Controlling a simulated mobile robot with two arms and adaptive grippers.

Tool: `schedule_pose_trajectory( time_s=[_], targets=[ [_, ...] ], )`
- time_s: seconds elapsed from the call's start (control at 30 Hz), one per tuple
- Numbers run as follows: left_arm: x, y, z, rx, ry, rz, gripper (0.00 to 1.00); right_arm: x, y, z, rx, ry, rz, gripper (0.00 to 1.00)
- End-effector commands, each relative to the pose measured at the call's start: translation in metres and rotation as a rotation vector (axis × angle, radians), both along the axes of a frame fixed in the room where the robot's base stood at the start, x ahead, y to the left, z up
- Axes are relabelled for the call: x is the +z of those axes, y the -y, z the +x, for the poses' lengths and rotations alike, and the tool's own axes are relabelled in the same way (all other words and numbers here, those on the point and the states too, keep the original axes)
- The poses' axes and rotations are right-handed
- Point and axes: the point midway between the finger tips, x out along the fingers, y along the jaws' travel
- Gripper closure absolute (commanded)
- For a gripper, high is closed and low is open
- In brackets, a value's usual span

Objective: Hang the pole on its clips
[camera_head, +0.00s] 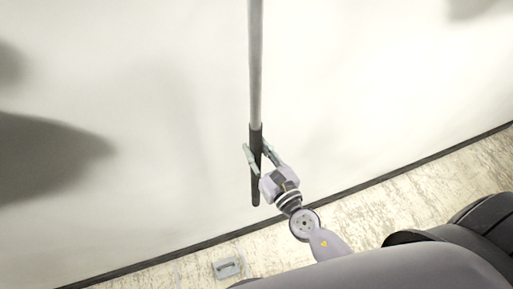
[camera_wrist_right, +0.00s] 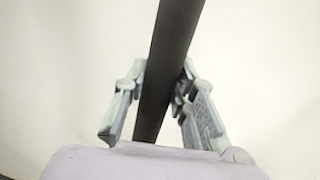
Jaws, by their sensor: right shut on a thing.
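The pole (camera_head: 255,85) is a long grey shaft with a dark grip section at its lower end. In the head view it runs nearly straight down from the top edge, in front of the pale wall. My right gripper (camera_head: 258,152) is shut on the dark section near the pole's lower end, with a short length showing below the fingers. In the right wrist view the dark part of the pole (camera_wrist_right: 170,70) passes slightly tilted between the two fingers (camera_wrist_right: 160,95). The pole's upper end is out of view. I see no clips. My left gripper is not in view.
A pale wall (camera_head: 390,80) fills most of the head view, with dark blurred shadows at left. A dark baseboard (camera_head: 185,250) runs along its foot above a light, worn floor (camera_head: 400,200). A small grey bracket-like object (camera_head: 227,267) is at the bottom.

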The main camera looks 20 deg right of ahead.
Motion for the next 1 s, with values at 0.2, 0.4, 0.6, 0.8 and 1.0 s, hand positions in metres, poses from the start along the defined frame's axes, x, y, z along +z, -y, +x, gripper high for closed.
schedule_pose_trajectory(
  time_s=[0.2,0.4,0.6,0.8,1.0],
  targets=[
    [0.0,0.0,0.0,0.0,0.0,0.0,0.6,0.002,0.0,0.001,-0.001,0.004,0.001,0.71],
    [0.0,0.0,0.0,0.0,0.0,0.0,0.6,0.001,0.0,0.0,0.0,0.002,0.0,0.58],
    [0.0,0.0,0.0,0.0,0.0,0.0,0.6,0.001,0.0,0.0,0.0,0.001,0.0,0.52],
    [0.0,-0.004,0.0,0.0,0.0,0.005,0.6,-0.002,0.0,-0.001,0.001,-0.003,-0.002,0.52],
    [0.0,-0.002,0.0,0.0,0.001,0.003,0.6,-0.002,0.004,-0.021,0.003,-0.004,-0.007,0.52]
  ],
)
